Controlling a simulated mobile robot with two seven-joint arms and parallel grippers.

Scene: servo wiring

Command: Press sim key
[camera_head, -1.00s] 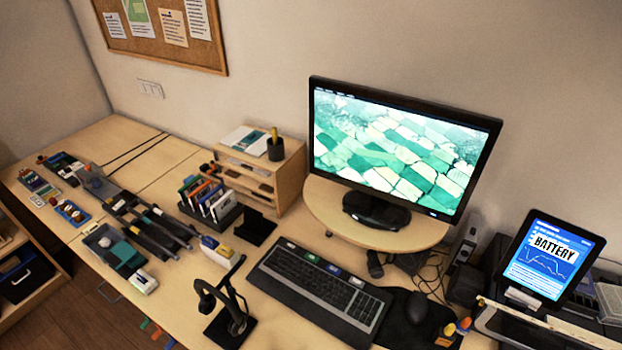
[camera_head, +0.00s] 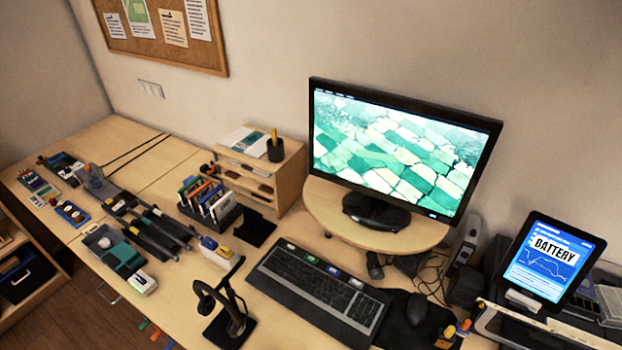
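A black keyboard (camera_head: 315,293) lies at an angle on the desk below the monitor. Along its upper edge is a row of several coloured keys, among them a green key (camera_head: 311,258), a blue key (camera_head: 332,271) and a whitish key (camera_head: 356,284). Their labels are too small to read, so I cannot tell which is the sim key. The monitor (camera_head: 400,150) shows a green and white patchwork ground from above. Neither of my grippers is in view.
A headset on a black stand (camera_head: 232,318) stands left of the keyboard's lower edge. A mouse (camera_head: 417,309) lies to its right. A tablet reading "BATTERY" (camera_head: 548,262) stands at the right. A wooden organiser (camera_head: 290,180) stands behind. Small parts and tools crowd the left.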

